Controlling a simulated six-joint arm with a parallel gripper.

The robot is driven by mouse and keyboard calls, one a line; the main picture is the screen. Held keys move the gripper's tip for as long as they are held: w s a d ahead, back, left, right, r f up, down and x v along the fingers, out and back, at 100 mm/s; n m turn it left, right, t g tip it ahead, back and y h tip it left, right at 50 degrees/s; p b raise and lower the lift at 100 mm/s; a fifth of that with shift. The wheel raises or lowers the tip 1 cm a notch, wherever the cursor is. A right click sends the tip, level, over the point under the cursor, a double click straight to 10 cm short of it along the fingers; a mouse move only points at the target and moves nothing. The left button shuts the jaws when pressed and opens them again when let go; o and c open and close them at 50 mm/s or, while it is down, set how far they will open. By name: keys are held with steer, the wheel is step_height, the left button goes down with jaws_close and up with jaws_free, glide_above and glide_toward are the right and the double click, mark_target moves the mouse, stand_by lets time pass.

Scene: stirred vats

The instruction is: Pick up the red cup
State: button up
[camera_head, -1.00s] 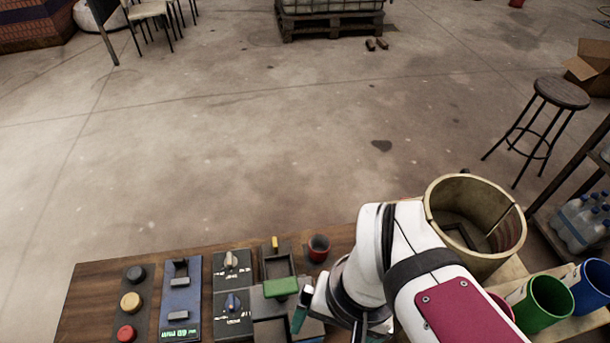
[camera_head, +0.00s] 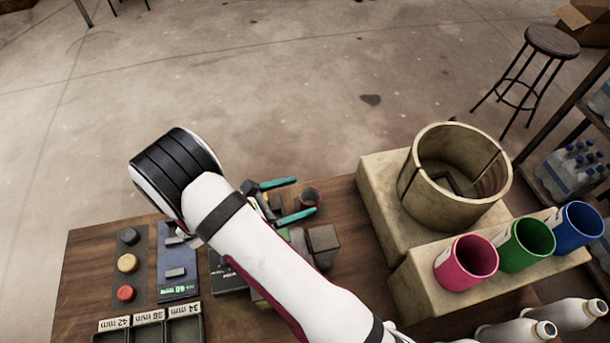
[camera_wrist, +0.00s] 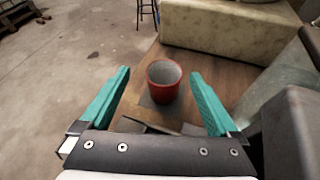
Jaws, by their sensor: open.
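The small red cup (camera_head: 310,196) stands upright on the wooden table near its back edge, with a grey inside. It also shows in the wrist view (camera_wrist: 163,90), between and slightly beyond the teal fingers. My gripper (camera_head: 305,196) is open and empty, its fingers pointing right in the head view, one on each side of the cup's near part. In the wrist view my gripper (camera_wrist: 160,73) has clear gaps between each finger and the cup. I cannot tell the exact height of the fingers against the cup.
Pink (camera_head: 467,262), green (camera_head: 530,243) and blue (camera_head: 578,227) larger cups sit tilted on a pale block at right. A big open vat (camera_head: 455,205) stands behind them. A dark grey box (camera_head: 323,245) is close to the gripper. Button panels (camera_head: 127,264) line the table's left.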

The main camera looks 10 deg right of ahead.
mark_target(317, 194)
steer(key=x, duration=0.7)
steer(key=shift+s+d+f, duration=0.1)
steer(key=shift+s+f, duration=0.15)
steer(key=shift+f, duration=0.15)
steer(key=c, duration=1.4)
